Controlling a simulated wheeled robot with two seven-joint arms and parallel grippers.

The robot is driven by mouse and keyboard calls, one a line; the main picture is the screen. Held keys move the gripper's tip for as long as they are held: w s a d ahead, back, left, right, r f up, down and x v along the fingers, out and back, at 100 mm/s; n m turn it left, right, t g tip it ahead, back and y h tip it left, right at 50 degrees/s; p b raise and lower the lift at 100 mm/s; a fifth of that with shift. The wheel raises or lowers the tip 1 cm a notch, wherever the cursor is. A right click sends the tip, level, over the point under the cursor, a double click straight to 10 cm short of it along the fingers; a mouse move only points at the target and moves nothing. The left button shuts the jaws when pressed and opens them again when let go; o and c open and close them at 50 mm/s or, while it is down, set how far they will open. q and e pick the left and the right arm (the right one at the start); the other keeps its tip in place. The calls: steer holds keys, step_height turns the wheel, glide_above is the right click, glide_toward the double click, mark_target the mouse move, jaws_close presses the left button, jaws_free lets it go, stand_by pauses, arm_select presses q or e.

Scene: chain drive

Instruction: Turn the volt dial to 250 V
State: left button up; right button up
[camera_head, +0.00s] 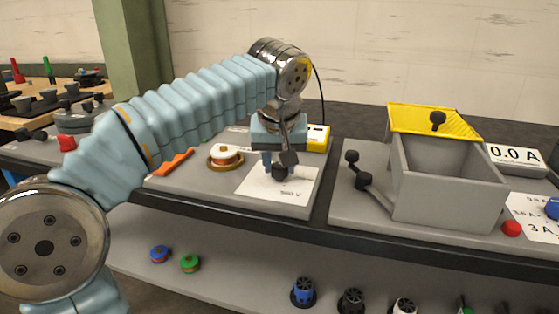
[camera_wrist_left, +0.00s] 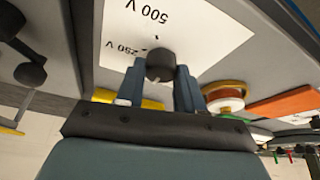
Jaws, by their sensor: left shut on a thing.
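The volt dial has a small black knob (camera_head: 279,173) on a white card (camera_head: 262,186) at the front of the grey bench panel. In the left wrist view the knob (camera_wrist_left: 160,66) sits between the blue fingers, and the card (camera_wrist_left: 207,35) shows upside down, with printed labels 250 V and 500 V. My left gripper (camera_head: 279,164) comes down from above and is shut on the knob; it also shows in the left wrist view (camera_wrist_left: 160,84). Which label the knob points to cannot be told clearly. My right gripper is not in view.
A white-and-orange spool (camera_head: 225,156) and an orange bar (camera_head: 174,162) lie left of the card. A yellow box (camera_head: 318,137) is behind it. A shelf below holds several small parts.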

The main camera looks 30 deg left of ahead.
arm_select(q)
steer(key=shift+m, duration=0.3)
steer(key=m+h, duration=0.1)
steer(key=m, duration=0.2)
steer(key=m+h, duration=0.1)
steer(key=m, duration=0.2)
steer(key=shift+a+t+h, duration=0.15)
steer(key=shift+t+h, duration=0.15)
steer(key=m+h, duration=0.1)
steer(key=m, duration=0.2)
steer(key=shift+a+m, duration=0.1)
steer(key=shift+m, duration=0.3)
steer(key=shift+m+g+h, duration=0.5)
steer(key=shift+m+h, duration=0.2)
steer(key=shift+m, duration=1.2)
steer(key=o, duration=1)
steer(key=shift+o, duration=0.2)
